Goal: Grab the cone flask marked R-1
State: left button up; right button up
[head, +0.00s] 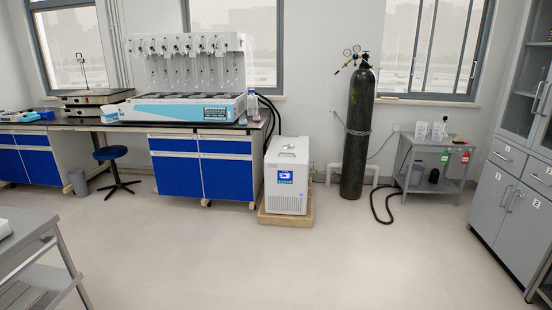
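No flask with a readable R-1 mark shows in the head view. Small clear or whitish vessels (421,130) stand on the top of the grey cart at the right; they are too small for me to tell their shape or read labels. A small item (243,119) stands at the right end of the lab bench, also too small to identify. Neither of my grippers is in view.
The bench (75,124) with a multi-distiller (180,108) runs along the back wall. A white chiller (287,175), a black gas cylinder (358,135) and the grey cart (452,145) stand rightward. A stool (110,154) is left. The middle floor is clear.

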aim_at(243, 121)
jog(key=i+j+u, duration=0.3)
jog(key=i, duration=0.4)
jog(key=i+u, duration=0.35)
jog(key=i, duration=1.9)
jog(key=i+z, duration=0.25)
jog(key=i, duration=0.25)
jog(key=i+j+z, duration=0.25)
jog(key=i, duration=0.25)
jog(key=i+j+z, duration=0.25)
jog(key=i, duration=0.25)
